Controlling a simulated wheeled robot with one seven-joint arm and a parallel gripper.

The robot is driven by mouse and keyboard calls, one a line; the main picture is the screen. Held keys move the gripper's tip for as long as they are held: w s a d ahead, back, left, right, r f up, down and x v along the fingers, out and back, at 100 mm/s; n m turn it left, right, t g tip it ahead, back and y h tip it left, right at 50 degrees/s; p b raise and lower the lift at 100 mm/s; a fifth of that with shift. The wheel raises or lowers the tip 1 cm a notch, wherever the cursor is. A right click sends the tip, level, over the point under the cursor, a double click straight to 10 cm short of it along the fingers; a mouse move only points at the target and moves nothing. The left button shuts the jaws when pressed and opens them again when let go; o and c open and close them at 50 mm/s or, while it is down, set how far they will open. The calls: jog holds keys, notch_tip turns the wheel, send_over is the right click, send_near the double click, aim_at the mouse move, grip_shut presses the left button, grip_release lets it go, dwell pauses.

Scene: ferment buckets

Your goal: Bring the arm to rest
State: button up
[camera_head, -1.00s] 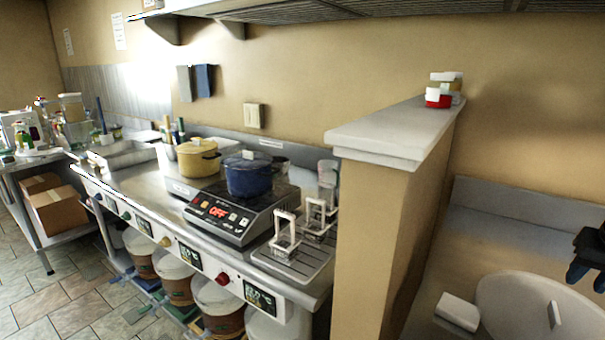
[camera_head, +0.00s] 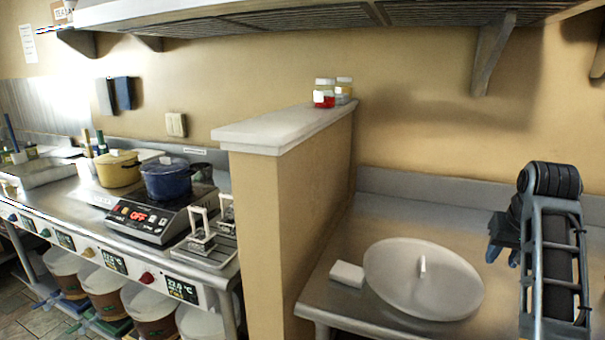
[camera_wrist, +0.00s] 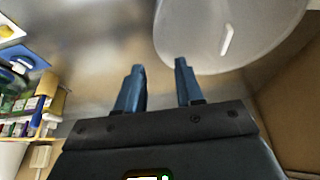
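My gripper (camera_wrist: 160,88) shows in the wrist view with two blue fingers standing apart and nothing between them. It is open. In the head view my arm is at the right, bent over the steel counter, and only part of the gripper (camera_head: 498,252) shows, partly hidden by my arm. A large round white lid (camera_head: 400,275) with a small handle lies on the counter to the left of my arm. The lid (camera_wrist: 200,35) also shows at the top of the wrist view, beyond the fingertips. My gripper is apart from the lid.
A small white block (camera_head: 347,274) lies beside the lid. A tan partition wall (camera_head: 255,225) with a ledge divides this counter from the stove side. There stand a blue pot (camera_head: 166,182), a yellow pot (camera_head: 118,172) and a hot plate (camera_head: 150,220). Jars (camera_head: 324,92) stand on the ledge.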

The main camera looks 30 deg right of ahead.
jog(key=a+f+n, duration=0.1)
jog(key=a+f, duration=0.3)
jog(key=a+f+n+t+h, duration=0.1)
jog(key=a+f, duration=0.3)
jog(key=f, duration=0.1)
jog(key=s+a+f+n+t, duration=0.1)
jog(key=a+f, duration=0.3)
jog(key=f, duration=0.1)
jog(key=shift+s+a+f+h, duration=0.1)
jog(key=shift+a+f+h, duration=0.05)
jog(key=shift+a+h, duration=0.15)
jog(key=s+a+f+n+t+y, duration=0.1)
jog(key=s+a+f+n+t, duration=0.1)
jog(key=s+a, duration=0.45)
jog(key=s+a+f+n+t, duration=0.2)
jog(key=s+a+t, duration=0.15)
jog(key=a, duration=0.65)
jog(key=s+a+r+n+t+y, duration=0.1)
jog(key=s+a+r+t+y, duration=0.1)
jog(key=s+a+r, duration=0.3)
jog(key=s+a+r+n+t+y+b, duration=0.1)
jog(key=s+a+r+t+y, duration=0.1)
jog(key=s+a+r, duration=0.4)
jog(key=s+r, duration=0.2)
jog(key=s, duration=0.3)
jog(key=shift+s+a+n, duration=0.3)
jog(key=shift+s+n, duration=0.1)
